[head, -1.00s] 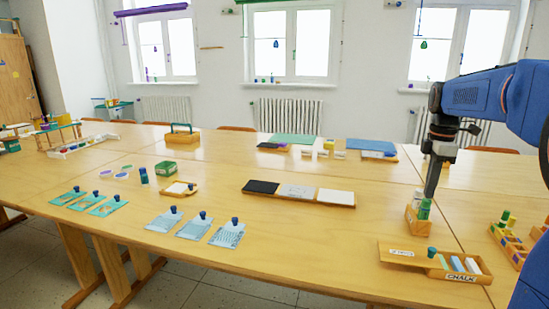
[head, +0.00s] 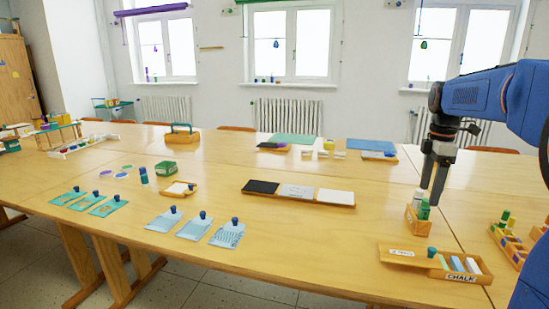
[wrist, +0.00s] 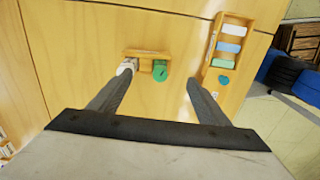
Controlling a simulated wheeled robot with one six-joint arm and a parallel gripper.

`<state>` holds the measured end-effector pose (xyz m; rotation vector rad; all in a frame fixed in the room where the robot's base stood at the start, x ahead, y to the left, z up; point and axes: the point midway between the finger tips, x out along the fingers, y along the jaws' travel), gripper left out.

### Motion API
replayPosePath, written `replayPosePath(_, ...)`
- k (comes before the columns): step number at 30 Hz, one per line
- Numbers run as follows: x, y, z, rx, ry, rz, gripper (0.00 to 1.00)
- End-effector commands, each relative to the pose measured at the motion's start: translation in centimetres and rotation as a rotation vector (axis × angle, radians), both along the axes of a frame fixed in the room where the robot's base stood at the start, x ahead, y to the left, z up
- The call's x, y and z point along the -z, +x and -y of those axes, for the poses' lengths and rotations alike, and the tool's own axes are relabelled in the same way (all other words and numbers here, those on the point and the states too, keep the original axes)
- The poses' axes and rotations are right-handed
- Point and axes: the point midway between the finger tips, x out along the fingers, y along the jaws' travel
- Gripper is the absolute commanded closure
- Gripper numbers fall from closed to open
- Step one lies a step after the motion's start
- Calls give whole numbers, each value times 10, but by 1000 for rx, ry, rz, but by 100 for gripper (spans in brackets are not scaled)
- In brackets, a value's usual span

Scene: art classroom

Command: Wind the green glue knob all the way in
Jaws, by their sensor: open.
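The green glue stick (head: 424,210) stands upright in a small wooden holder (head: 413,222) at the right of the table. In the wrist view its round green end (wrist: 160,72) shows from above, beside a white piece (wrist: 126,66) at the holder's other end. My gripper (head: 433,195) is open just above the holder in the head view. In the wrist view its fingers (wrist: 160,77) are spread to either side of the green end, with a gap to the right finger. The left fingertip is close to the white piece. I see no contact with the green end.
A wooden chalk tray (head: 395,254) with chalk and a green-blue knob lies in front of the holder; it also shows in the wrist view (wrist: 211,75). A divided box (head: 507,245) stands to the right. Bare table (head: 340,240) lies to the left.

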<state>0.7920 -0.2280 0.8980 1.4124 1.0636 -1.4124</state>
Motion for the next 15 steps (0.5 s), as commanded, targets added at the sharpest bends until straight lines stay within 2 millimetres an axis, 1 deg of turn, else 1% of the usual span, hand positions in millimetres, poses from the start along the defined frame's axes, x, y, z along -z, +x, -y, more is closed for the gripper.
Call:
replayPosePath(5,0,0,0,2,0,0,30)
replayPosePath(8,0,0,0,40,0,0,30)
replayPosePath(15,0,0,0,275,0,0,30)
